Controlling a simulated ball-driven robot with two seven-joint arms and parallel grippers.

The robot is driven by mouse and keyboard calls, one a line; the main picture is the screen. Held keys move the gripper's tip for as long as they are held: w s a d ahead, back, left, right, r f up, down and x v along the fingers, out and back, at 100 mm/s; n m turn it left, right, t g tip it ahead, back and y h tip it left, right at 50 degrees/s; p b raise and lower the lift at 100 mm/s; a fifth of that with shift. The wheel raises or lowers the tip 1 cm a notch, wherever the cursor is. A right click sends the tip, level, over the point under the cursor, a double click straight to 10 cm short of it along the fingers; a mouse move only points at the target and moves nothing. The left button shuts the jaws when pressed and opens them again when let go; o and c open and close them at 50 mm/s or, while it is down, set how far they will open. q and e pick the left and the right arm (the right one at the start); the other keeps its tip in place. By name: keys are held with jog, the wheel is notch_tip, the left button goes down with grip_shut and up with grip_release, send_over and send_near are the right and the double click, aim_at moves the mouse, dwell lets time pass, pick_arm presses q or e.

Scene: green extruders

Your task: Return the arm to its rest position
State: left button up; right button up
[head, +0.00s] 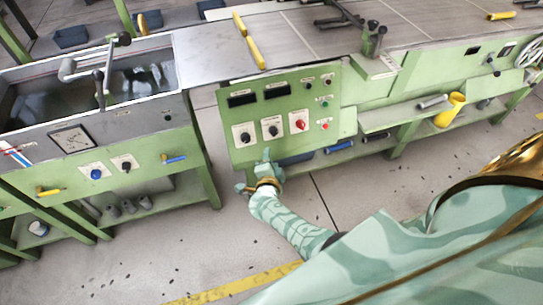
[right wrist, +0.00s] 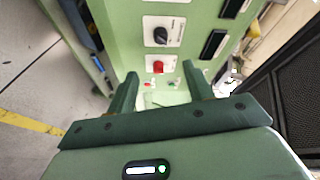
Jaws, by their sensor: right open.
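My right gripper (head: 256,172) is in front of the lower edge of the green control panel (head: 282,93) in the head view. In the right wrist view its two fingers stand apart, with the gripper (right wrist: 161,78) open and nothing between them. Beyond the fingers are the panel's red switch (right wrist: 158,66) and a black knob (right wrist: 160,36). The panel also shows two dark displays (head: 277,90) and small green and red buttons. I cannot tell whether a fingertip touches the panel. My left gripper is not in view.
A water trough (head: 88,84) on a green frame stands at the left. A long conveyor table (head: 300,36) runs along the back. A lower shelf holds a yellow cup (head: 450,110) at the right. The grey floor (head: 260,240) with a yellow line (head: 235,285) is clear.

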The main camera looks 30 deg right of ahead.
jog(key=w+a+f+n+t+y, duration=0.1)
jog(key=a+f+n+t+y, duration=0.1)
jog(key=a+n+y, duration=0.4)
jog(key=s+a+f+n+g+y, duration=0.3)
jog(key=s+a+f+n+g, duration=0.1)
jog(key=s+f+n, duration=0.55)
jog(key=s+d+f+n+g, duration=0.2)
jog(key=s+f+n+g, duration=0.1)
jog(key=s, duration=1)
jog(key=s+d+f+n+g, duration=0.2)
jog(key=s+f, duration=0.3)
jog(key=s, duration=0.9)
jog(key=s+d+f+n+g, duration=0.2)
jog(key=s+f+n+g, duration=0.2)
jog(key=s, duration=0.9)
jog(key=shift+s+d+f, duration=0.15)
jog(key=shift+d+f, duration=0.15)
jog(key=shift+f, duration=0.15)
